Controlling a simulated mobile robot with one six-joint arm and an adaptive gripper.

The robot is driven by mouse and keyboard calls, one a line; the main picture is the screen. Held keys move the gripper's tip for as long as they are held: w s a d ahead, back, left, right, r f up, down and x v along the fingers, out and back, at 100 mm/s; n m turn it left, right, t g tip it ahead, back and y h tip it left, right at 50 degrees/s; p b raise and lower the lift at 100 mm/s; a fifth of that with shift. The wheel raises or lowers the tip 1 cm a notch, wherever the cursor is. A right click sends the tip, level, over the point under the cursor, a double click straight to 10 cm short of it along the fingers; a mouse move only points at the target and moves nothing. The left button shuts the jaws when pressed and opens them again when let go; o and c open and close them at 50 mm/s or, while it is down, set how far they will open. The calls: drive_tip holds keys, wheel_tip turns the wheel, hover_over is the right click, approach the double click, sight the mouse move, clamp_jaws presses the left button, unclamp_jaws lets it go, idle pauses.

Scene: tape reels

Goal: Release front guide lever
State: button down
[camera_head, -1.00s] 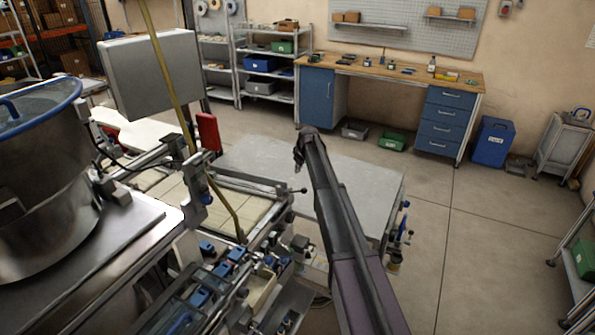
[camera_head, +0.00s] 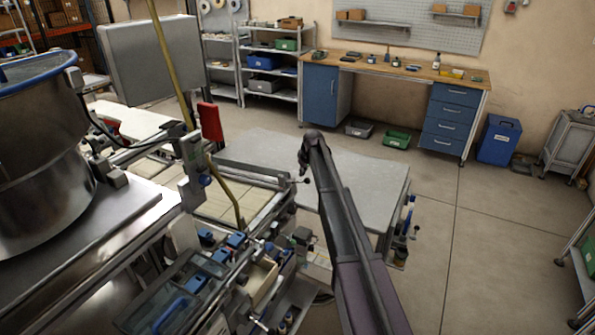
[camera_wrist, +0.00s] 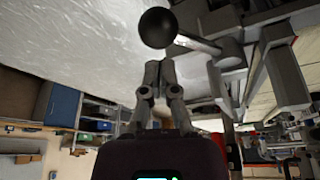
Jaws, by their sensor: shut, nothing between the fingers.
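The front guide lever shows in the wrist view as a grey rod (camera_wrist: 199,44) ending in a round black knob (camera_wrist: 158,28). The rod runs to a grey metal bracket on the machine. My gripper (camera_wrist: 160,64) is shut and empty. Its fingertips point at the knob and lie just short of it in the picture; I cannot tell whether they touch. In the head view the small dark knob (camera_head: 306,180) is at the rail's end, right beside my gripper (camera_head: 302,178), which looks dark and small there.
A grey flat table (camera_head: 355,172) lies behind and right of my gripper. The machine's steel drum (camera_head: 35,165) and blue-capped fittings (camera_head: 235,242) fill the left. A yellow hose (camera_head: 170,75) hangs in front. The floor (camera_head: 490,240) at the right is clear.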

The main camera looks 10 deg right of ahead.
drive_tip(key=shift+s+d+f, duration=0.15)
drive_tip(key=shift+s+d, duration=0.05)
drive_tip(key=shift+s, duration=0.2)
